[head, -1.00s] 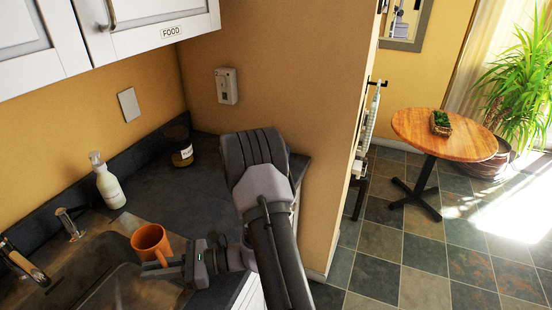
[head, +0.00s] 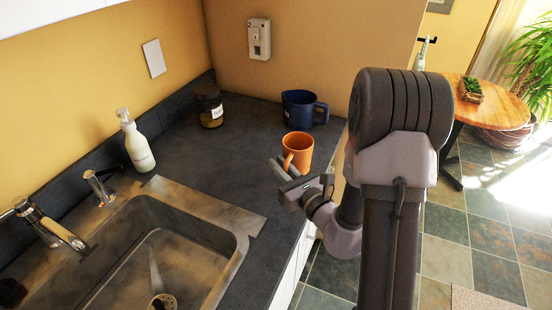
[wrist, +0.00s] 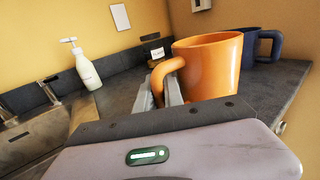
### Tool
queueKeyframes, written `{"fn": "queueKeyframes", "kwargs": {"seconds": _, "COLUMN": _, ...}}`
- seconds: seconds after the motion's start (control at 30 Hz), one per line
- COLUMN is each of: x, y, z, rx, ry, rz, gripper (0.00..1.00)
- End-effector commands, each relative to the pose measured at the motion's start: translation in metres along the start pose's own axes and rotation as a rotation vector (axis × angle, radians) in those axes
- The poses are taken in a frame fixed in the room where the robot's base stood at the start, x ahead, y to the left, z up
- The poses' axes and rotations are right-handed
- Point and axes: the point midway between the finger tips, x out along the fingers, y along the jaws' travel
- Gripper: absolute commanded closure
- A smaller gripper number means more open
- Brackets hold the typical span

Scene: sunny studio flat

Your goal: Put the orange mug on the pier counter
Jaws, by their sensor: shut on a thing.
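The orange mug (head: 298,150) is upright near the front edge of the dark counter (head: 235,150), at its far end by the wall. In the wrist view the orange mug (wrist: 212,68) shows large, with its handle toward me. My gripper (head: 284,178) is shut on the mug's handle; its fingers (wrist: 165,95) close around the handle in the wrist view. I cannot tell whether the mug's base touches the counter; the gripper hides it in the wrist view.
A blue mug (head: 301,108) stands just behind the orange one. A dark jar (head: 209,110) and a white soap bottle (head: 136,142) stand along the back wall. The sink (head: 165,250) is at front left. The counter between jar and sink is clear.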

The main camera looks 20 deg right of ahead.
Motion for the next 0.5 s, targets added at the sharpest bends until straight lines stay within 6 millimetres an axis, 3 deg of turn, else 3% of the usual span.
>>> {"fn": "queueKeyframes", "kwargs": {"seconds": 0.3, "x": 0.083, "y": -0.042, "z": -0.004, "rx": -0.002, "ry": -0.003, "rz": 0.002, "gripper": 1.00}}
{"fn": "queueKeyframes", "kwargs": {"seconds": 0.5, "x": 0.102, "y": -0.052, "z": -0.010, "rx": 0.000, "ry": -0.002, "rz": 0.001, "gripper": 1.00}}
